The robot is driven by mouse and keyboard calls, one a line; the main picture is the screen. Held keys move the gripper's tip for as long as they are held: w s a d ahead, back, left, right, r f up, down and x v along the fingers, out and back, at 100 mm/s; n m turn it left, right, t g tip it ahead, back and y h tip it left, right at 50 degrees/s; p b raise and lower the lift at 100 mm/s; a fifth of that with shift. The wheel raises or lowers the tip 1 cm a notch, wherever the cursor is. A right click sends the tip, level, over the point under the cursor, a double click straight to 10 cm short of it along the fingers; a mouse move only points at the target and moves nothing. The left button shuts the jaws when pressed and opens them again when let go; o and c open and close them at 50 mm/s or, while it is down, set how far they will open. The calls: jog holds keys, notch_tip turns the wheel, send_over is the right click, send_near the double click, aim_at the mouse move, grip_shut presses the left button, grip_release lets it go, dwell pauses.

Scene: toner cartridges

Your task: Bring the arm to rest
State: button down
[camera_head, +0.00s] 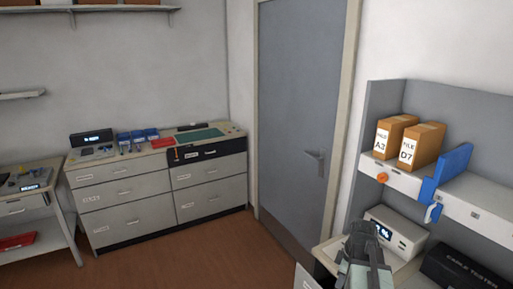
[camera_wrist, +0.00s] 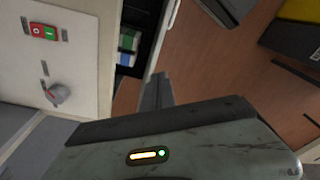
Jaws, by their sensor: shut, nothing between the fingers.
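My gripper (camera_head: 364,232) shows at the lower right of the head view, raised in front of a white device with a lit display. In the wrist view its dark fingers (camera_wrist: 158,88) point up and away from the greenish housing, shut together with nothing held. The housing with its small lit indicator fills the bottom of the wrist view. Much of the arm is out of frame.
Below are the white device (camera_head: 398,231) and a black case (camera_head: 460,272). A grey door (camera_head: 297,120) and drawer cabinets (camera_head: 130,198) stand behind. Brown floor is clear.

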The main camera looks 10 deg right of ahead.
jog(key=w+a+f+m+h+b, duration=0.1)
jog(key=a+m, duration=0.8)
jog(key=a, duration=1.6)
jog(key=shift+a+f+m+g, duration=0.25)
jog(key=shift+m+g, duration=0.05)
jog(key=shift+g, duration=0.1)
